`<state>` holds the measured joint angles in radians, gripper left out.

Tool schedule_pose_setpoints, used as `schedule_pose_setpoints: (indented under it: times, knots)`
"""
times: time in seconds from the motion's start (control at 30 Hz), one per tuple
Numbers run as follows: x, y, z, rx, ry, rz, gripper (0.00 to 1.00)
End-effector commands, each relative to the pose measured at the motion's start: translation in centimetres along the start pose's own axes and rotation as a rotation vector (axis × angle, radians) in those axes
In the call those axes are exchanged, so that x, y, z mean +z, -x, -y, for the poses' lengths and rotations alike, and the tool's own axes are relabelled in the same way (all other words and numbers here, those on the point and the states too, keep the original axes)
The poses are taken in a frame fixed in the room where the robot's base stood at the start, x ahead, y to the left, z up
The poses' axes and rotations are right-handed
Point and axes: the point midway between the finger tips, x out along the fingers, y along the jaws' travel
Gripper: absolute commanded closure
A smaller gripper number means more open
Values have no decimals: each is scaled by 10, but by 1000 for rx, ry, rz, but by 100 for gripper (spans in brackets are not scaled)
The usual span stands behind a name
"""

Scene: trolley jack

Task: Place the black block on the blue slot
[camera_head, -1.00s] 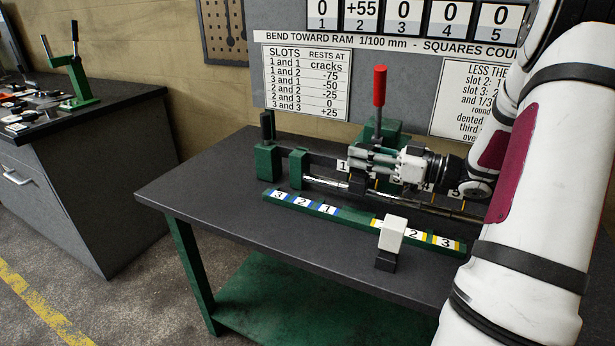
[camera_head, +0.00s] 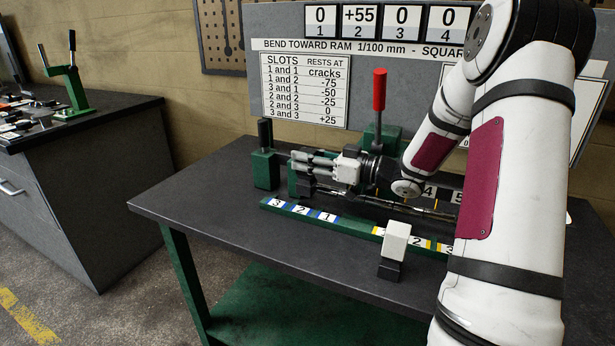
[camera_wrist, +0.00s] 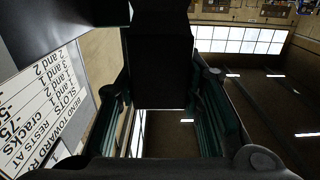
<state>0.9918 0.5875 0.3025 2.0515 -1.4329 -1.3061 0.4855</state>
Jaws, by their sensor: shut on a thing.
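My gripper (camera_head: 303,165) reaches leftward over the bench and is shut on the black block (camera_head: 306,188), whose dark end shows just below the fingers. In the wrist view the block (camera_wrist: 162,65) sits between both fingers as a large black shape. The green rail (camera_head: 350,224) lies in front of and below the gripper. Its left part carries the blue slots (camera_head: 301,210), labelled 3, 2, 1 from left to right. The block is above and behind this part, apart from the rail as far as I can tell. Yellow slots (camera_head: 416,241) are at its right part.
A white block with a black foot (camera_head: 396,240) stands upright in front of the rail. A shiny shaft (camera_head: 405,208) lies behind the rail. A red-handled lever (camera_head: 379,95) rises behind my gripper, and a green post (camera_head: 265,170) stands left. The bench's front left is clear.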

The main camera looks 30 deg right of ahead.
Motion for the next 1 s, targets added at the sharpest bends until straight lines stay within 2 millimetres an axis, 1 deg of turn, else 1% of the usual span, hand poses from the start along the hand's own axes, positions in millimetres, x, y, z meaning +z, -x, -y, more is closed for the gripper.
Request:
schedule_pose_setpoints:
  times: [0.07,0.13,0.3,0.4,0.67,0.83,0.87,0.9,0.93,1.0]
  knots:
    - [3,0,0,0,0,-3,100]
    - [10,0,0,0,-1,-3,100]
    - [35,0,0,0,-2,-3,100]
    - [45,0,0,0,-1,-3,100]
    - [45,0,0,0,2,-3,100]
    - [48,0,0,0,2,-3,100]
    - [50,1,0,0,0,0,61]
    - [49,1,0,0,0,0,52]
    - [49,1,0,0,0,0,46]
    - [49,1,0,0,0,0,46]
